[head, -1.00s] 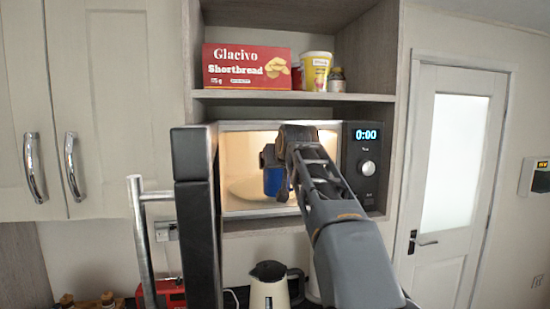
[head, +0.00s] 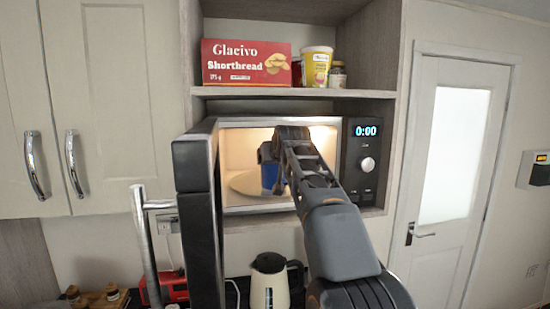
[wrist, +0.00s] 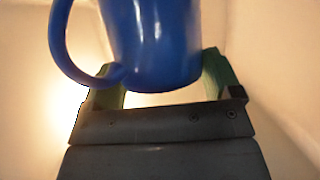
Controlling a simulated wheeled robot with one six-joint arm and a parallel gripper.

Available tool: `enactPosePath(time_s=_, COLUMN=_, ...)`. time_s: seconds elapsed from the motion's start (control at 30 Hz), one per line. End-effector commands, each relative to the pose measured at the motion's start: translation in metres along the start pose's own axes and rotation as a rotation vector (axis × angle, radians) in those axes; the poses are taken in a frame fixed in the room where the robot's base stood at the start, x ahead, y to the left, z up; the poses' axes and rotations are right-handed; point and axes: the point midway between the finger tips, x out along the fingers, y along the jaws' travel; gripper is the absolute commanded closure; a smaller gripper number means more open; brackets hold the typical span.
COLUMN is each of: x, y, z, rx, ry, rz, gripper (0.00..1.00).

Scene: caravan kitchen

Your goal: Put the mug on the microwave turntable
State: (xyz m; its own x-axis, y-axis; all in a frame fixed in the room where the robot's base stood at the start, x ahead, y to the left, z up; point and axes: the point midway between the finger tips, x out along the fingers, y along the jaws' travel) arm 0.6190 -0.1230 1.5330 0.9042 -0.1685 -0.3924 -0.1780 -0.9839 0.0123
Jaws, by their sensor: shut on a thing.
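The blue mug (head: 270,175) is inside the lit microwave, mostly hidden behind my arm in the head view. In the wrist view the mug (wrist: 155,45) is large and close, its handle (wrist: 72,50) on the left. My gripper (wrist: 162,78) has a finger on each side of the mug and is shut on it. In the head view my gripper (head: 275,160) reaches in through the microwave opening. The pale round turntable (head: 243,184) shows left of the mug. I cannot tell whether the mug touches it.
The control panel (head: 363,160) is on the right. A shelf above holds a shortbread box (head: 246,63) and jars. A kettle (head: 270,285) stands below.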

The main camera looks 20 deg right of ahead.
Motion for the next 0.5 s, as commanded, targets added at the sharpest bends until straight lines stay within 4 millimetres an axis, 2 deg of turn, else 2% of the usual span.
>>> enactPosePath(time_s=0.03, x=0.0005, y=0.0, z=0.0015, rx=0.0, ry=0.0, rz=0.0, gripper=0.15)
enactPosePath(time_s=0.2, x=0.0001, y=0.0, z=0.0007, rx=0.0, ry=0.0, rz=0.0, gripper=0.0)
enactPosePath(time_s=0.5, x=-0.0034, y=0.0, z=-0.001, rx=0.0, ry=0.001, rz=0.0, gripper=0.0)
